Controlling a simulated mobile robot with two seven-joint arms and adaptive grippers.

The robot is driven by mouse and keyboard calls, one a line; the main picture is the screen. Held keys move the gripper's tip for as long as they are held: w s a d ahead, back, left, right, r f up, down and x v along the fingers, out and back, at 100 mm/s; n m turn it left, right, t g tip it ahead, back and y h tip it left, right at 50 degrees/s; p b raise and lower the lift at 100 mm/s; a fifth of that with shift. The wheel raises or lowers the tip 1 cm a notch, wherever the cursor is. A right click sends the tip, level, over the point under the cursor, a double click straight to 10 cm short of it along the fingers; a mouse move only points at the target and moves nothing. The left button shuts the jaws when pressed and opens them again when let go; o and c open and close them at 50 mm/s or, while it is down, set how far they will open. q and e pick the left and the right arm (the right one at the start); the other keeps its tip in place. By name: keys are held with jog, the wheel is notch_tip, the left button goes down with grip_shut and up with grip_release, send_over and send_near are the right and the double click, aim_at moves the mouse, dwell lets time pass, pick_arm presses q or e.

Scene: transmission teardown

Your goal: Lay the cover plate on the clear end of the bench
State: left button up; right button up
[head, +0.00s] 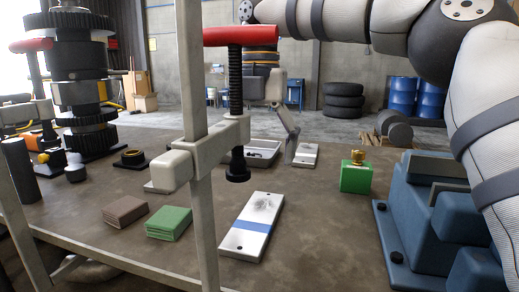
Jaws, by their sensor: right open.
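A pale flat plate with a blue band and holes near its ends (252,225) lies on the bench (325,225) near the front centre. A smaller pale plate (306,155) lies farther back; I cannot tell for sure which is the cover plate. My right gripper (286,140) hangs down over the back of the bench, close to the smaller plate and a grey tray (263,152). It is open and holds nothing that I can see. The clamp in front hides part of it. My left gripper is not in view.
A red-handled screw clamp (236,90) stands in the foreground. A gear stack (85,95) is at left. Brown (126,211) and green (169,223) folded stacks lie front left. A green block with a brass top (356,178) and a blue fixture (440,225) are at right.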

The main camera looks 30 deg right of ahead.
aim_at(254, 219)
jog(key=s+a+r+p, duration=0.1)
jog(key=s+a, duration=0.2)
jog(key=f, duration=0.8)
jog(key=w+f, duration=0.1)
jog(key=f, duration=0.3)
jog(key=shift+w+d+f, duration=0.1)
jog(key=shift+d+f, duration=0.25)
jog(key=shift+d, duration=0.05)
grip_shut()
jog(key=shift+w+r, duration=0.1)
jog(key=shift+r, duration=0.6)
notch_tip(254, 219, up, 2)
jog(key=shift+r, duration=0.2)
jog(key=s+d, duration=0.3)
jog(key=s, duration=0.1)
jog(key=s+d, duration=0.7)
jog(key=s, duration=0.2)
jog(key=shift+d+f, duration=0.1)
jog(key=shift+d, duration=0.25)
jog(key=shift+s+d, duration=0.4)
jog(key=shift+d, duration=0.05)
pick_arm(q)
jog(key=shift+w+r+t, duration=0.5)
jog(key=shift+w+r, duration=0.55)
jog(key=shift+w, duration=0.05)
